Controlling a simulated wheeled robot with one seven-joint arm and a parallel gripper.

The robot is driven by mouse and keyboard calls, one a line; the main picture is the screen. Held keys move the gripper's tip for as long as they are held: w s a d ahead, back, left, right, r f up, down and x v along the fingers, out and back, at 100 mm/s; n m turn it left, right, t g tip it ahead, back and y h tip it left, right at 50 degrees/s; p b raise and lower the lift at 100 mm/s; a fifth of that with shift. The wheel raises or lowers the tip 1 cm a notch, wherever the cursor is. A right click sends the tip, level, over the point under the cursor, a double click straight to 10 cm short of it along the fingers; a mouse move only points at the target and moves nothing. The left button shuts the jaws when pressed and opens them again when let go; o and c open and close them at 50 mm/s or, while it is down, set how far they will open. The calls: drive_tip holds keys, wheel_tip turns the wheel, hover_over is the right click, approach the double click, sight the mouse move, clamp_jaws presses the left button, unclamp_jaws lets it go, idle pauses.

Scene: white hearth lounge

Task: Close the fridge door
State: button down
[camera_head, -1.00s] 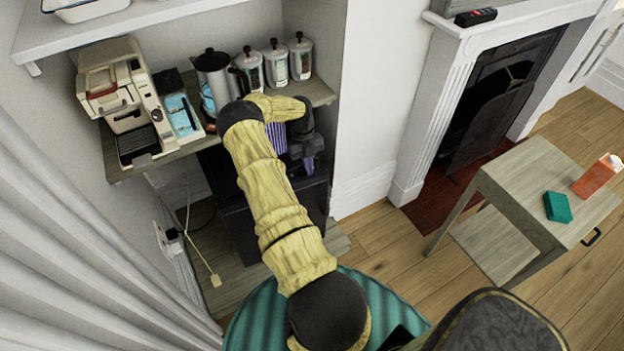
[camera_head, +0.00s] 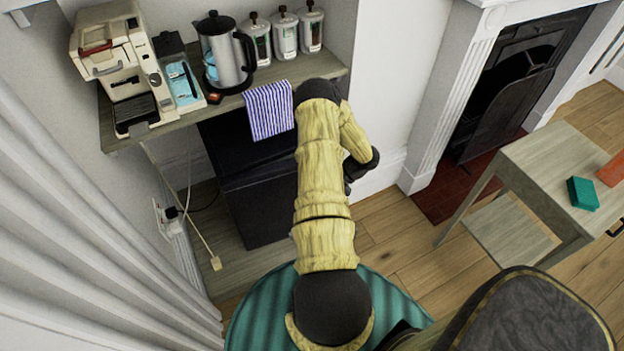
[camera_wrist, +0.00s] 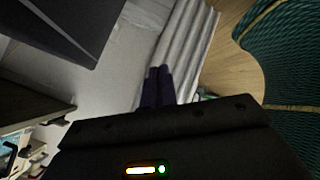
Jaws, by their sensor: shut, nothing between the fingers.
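The black fridge (camera_head: 258,200) stands under the wooden counter in the head view. My arm covers its right side, and I cannot tell from this angle how far its door stands open. A dark flat panel (camera_wrist: 65,28), likely part of the fridge, fills the upper left of the wrist view, apart from my fingers. My gripper (camera_wrist: 158,84) is shut and empty, its two dark fingertips together in the wrist view. In the head view my gripper is mostly hidden behind my arm, to the right of the fridge.
The counter (camera_head: 185,132) holds a coffee machine (camera_head: 118,70), a kettle (camera_head: 225,55) and several canisters (camera_head: 284,33). A striped towel (camera_head: 269,110) hangs at its front edge. A small table (camera_head: 560,160) with a green block (camera_head: 582,193) stands right; wooden floor (camera_head: 400,240) lies between.

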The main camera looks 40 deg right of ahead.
drive_tip(key=s+m+t+h+b, duration=0.1)
drive_tip(key=m+t+h+b, duration=0.3)
drive_tip(key=m, duration=0.4)
drive_tip(key=s+m+t+h+b, duration=0.2)
drive_tip(key=m+t+h+b, duration=0.2)
drive_tip(key=m+h, duration=0.3)
drive_tip(key=s+d+m+t+h+b, duration=0.1)
drive_tip(key=m+t+h+b, duration=0.3)
drive_tip(key=m, duration=0.7)
drive_tip(key=shift+s+f+h+b, duration=0.2)
drive_tip(key=shift+h+b, duration=0.5)
drive_tip(key=shift+b, duration=0.5)
drive_tip(key=shift+d, duration=0.1)
drive_tip(key=b+x, duration=0.5)
drive_tip(key=x, duration=0.9)
drive_tip(key=shift+r+b, duration=0.2)
drive_tip(key=shift+b, duration=0.2)
drive_tip(key=shift+w, duration=0.1)
